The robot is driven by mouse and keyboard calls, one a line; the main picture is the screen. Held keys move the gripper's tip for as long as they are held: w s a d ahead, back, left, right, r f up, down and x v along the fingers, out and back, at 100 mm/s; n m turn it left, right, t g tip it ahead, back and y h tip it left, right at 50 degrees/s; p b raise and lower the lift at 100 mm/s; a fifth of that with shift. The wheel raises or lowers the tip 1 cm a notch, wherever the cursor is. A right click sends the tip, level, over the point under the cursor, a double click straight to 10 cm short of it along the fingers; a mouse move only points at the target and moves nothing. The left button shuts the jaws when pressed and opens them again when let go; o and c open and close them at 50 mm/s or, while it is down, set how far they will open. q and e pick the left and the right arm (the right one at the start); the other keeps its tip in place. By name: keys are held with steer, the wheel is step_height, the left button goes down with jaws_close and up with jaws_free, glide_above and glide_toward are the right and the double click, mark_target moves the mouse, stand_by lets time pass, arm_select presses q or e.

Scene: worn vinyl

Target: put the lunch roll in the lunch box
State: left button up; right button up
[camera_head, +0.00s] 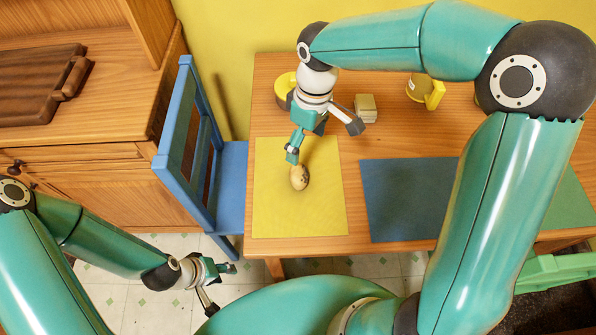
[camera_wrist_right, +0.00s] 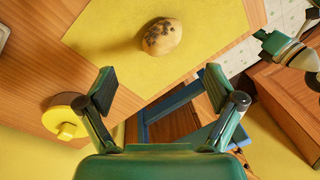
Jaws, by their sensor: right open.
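The lunch roll appears to be the tan, oval, dark-speckled thing (camera_head: 300,177) on the yellow mat (camera_head: 270,215); it also shows in the right wrist view (camera_wrist_right: 161,36). My right gripper (camera_head: 323,141) is open and empty above the mat's far part, with one finger close to the roll in the head view. In the right wrist view the roll lies beyond the spread fingertips (camera_wrist_right: 160,88), not between them. My left gripper (camera_head: 221,287) is open and empty, low beside the table's near left corner. I cannot make out a clear lunch box; my right arm hides part of the table.
A yellow round thing (camera_head: 285,85) stands behind my right gripper. A small beige block-like stack (camera_head: 366,107) and a yellow mug (camera_head: 432,95) stand at the table's back. A blue mat (camera_head: 405,195) lies right of the yellow one. A blue chair (camera_head: 190,150) stands left.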

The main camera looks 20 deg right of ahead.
mark_target(299, 171)
steer(key=f, duration=0.5)
steer(key=shift+s+a+f, duration=0.25)
steer(key=shift+a+f, duration=0.05)
steer(key=shift+f, duration=0.1)
steer(key=shift+s+a+f, duration=0.1)
steer(key=shift+a+f, duration=0.1)
steer(key=shift+f, duration=0.65)
steer(key=shift+a+f, duration=0.25)
steer(key=shift+f, duration=0.55)
steer(key=shift+s+a+f, duration=0.1)
steer(key=shift+a+f, duration=0.1)
steer(key=shift+f, duration=0.65)
steer(key=c, duration=1.3)
steer(key=shift+c, duration=0.2)
steer(key=shift+r, duration=0.1)
